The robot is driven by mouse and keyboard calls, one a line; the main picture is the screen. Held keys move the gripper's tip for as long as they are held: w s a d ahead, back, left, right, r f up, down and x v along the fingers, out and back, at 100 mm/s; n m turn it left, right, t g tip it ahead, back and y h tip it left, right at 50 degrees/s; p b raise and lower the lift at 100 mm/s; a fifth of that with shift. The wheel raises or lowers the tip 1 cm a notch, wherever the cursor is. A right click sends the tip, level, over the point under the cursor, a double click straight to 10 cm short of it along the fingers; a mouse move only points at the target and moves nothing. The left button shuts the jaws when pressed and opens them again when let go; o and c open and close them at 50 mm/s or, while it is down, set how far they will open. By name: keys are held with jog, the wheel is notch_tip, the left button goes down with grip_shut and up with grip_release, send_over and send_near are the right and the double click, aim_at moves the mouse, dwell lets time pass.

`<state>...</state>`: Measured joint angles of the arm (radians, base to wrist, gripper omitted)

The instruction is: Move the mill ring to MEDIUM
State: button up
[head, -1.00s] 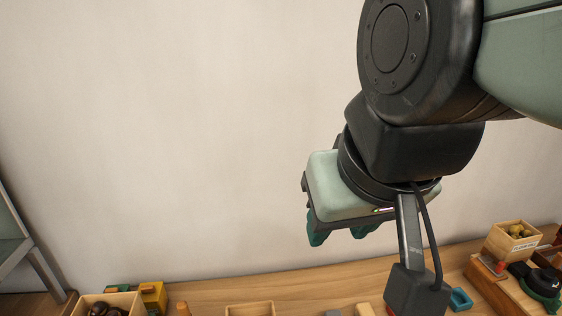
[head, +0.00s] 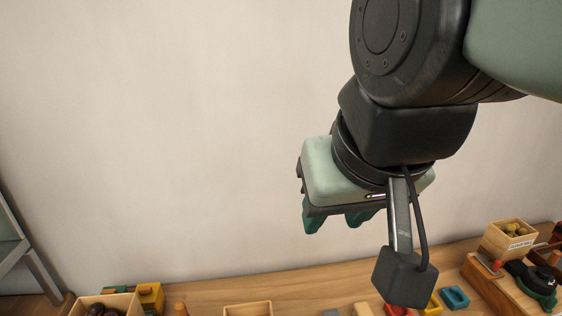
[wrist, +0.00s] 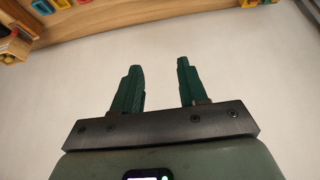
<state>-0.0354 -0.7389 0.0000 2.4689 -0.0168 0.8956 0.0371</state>
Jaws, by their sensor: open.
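My gripper (head: 338,222) is raised above the table in front of the plain wall, its green fingers apart with nothing between them. Its fingers also show in the wrist view (wrist: 158,82), open and empty. At the right of the head view a black and green round device (head: 540,282) sits on a wooden base; it may be the mill, partly cut off by the picture edge. I cannot make out a ring setting or the word MEDIUM on it.
A light wooden box (head: 508,241) with a label holds small yellowish-brown pieces, behind the device. A box of dark round chestnuts (head: 104,308) and a yellow block (head: 150,298) stand at the left. Red, yellow and blue pieces (head: 455,297) lie along the table (head: 300,283).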

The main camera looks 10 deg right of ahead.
jog(key=w+a+r+m+t, duration=0.1)
jog(key=w+r+m+t, duration=0.15)
jog(key=w+r, duration=0.5)
jog(key=w+r+m+t, duration=0.2)
jog(key=w+r+m, duration=0.2)
jog(key=r, duration=0.6)
jog(key=w+d+f+m+g+h, duration=0.1)
jog(key=w+d+f+g, duration=0.2)
jog(key=d, duration=0.5)
jog(key=w+d+f+m+h, duration=0.1)
jog(key=w+d+f+m, duration=0.2)
jog(key=d, duration=0.4)
jog(key=w+d+f+g+h, duration=0.1)
jog(key=w+d+f+g, duration=0.15)
jog(key=w+d, duration=0.4)
jog(key=s+d+f+m+g, duration=0.1)
jog(key=d+f, duration=0.2)
jog(key=d, duration=0.3)
jog(key=s+d+f, duration=0.2)
jog(key=d+f, duration=0.2)
jog(key=d, duration=0.3)
jog(key=m+g+y, duration=0.3)
jog(key=m+g, duration=0.1)
send_near(555, 299)
jog(key=shift+n, duration=0.25)
notch_tip(555, 299, down, 10)
jog(key=shift+r, duration=0.15)
